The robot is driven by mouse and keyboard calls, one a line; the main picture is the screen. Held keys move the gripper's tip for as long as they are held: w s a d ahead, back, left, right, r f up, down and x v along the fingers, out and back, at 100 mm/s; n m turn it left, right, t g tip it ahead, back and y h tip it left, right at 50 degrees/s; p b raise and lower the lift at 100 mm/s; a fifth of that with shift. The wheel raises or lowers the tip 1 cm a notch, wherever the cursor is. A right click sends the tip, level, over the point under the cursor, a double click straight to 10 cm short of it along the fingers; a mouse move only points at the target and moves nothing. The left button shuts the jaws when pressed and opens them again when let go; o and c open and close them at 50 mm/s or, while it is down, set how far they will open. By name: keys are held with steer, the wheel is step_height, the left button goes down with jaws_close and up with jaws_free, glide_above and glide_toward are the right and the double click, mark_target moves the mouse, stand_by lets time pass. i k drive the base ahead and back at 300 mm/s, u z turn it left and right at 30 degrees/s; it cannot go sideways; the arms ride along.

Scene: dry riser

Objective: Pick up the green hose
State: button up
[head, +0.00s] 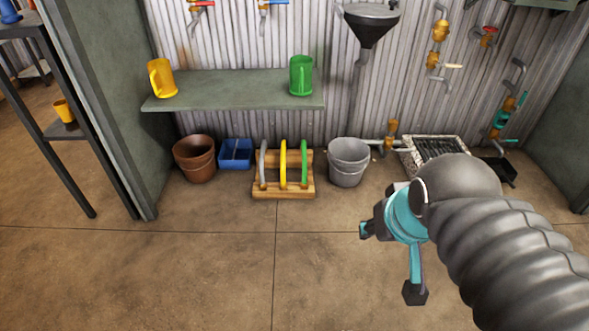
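The green hose (304,162) is a short arched piece standing upright in a wooden rack (283,194) on the floor. It is the rightmost of three arched hoses; a yellow hose (283,165) is in the middle and a grey hose (263,165) at the left. My gripper (390,262) is teal with dark fingertips, in front and to the right of the rack, apart from it. Its fingers are spread wide and nothing shows between them. My arm hides part of the floor at the right.
A grey bucket (347,162) stands just right of the rack, and a blue divided caddy (236,154) and brown pot (195,158) stand left. A shelf (230,88) with a yellow mug (161,78) and green mug (301,75) overhangs behind. The floor in front is clear.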

mark_target(304, 185)
steer(key=u, duration=0.7)
steer(key=i, duration=0.9)
steer(key=u, duration=0.3)
